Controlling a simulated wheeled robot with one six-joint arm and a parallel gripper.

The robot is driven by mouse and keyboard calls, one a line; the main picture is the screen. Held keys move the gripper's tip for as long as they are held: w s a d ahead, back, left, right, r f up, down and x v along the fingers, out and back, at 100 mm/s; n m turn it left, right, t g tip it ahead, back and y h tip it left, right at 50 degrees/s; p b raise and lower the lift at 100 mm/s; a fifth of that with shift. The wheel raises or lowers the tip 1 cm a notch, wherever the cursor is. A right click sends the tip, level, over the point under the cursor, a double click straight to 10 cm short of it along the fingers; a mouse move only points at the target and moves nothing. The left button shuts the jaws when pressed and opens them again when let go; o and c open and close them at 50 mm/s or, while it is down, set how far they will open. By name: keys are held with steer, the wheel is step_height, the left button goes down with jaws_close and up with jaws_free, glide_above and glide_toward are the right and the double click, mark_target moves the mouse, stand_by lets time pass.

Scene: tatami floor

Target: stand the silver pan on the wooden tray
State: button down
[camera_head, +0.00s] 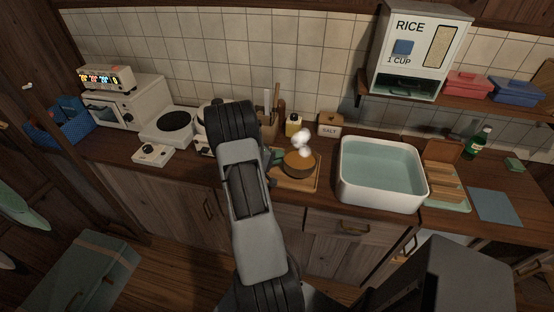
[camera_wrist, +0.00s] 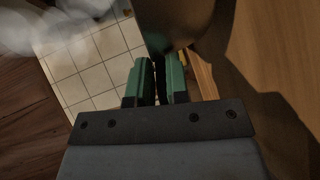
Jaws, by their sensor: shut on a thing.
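The pan (camera_head: 299,164), with brown contents and white steam rising from it, is at the wooden tray (camera_head: 291,185) on the counter. It looks upright; I cannot tell whether it rests on the tray or hangs just above it. My gripper (camera_head: 277,156) is at the pan's left side, its green fingers partly hidden behind my arm. In the wrist view my gripper (camera_wrist: 158,82) is shut on a dark, narrow part of the pan, likely its handle. The pan's dark side (camera_wrist: 185,20) fills the top of that view.
A white basin (camera_head: 382,198) stands right of the tray. A salt box (camera_head: 330,125), a yellow bottle (camera_head: 293,124) and a utensil holder (camera_head: 268,124) stand behind. A hot plate (camera_head: 172,125) is to the left. The rice dispenser (camera_head: 420,50) overhangs the back right.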

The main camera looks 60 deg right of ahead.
steer(key=shift+f, duration=0.7)
steer(key=c, duration=1.1)
jaws_free()
steer(key=shift+a, duration=0.1)
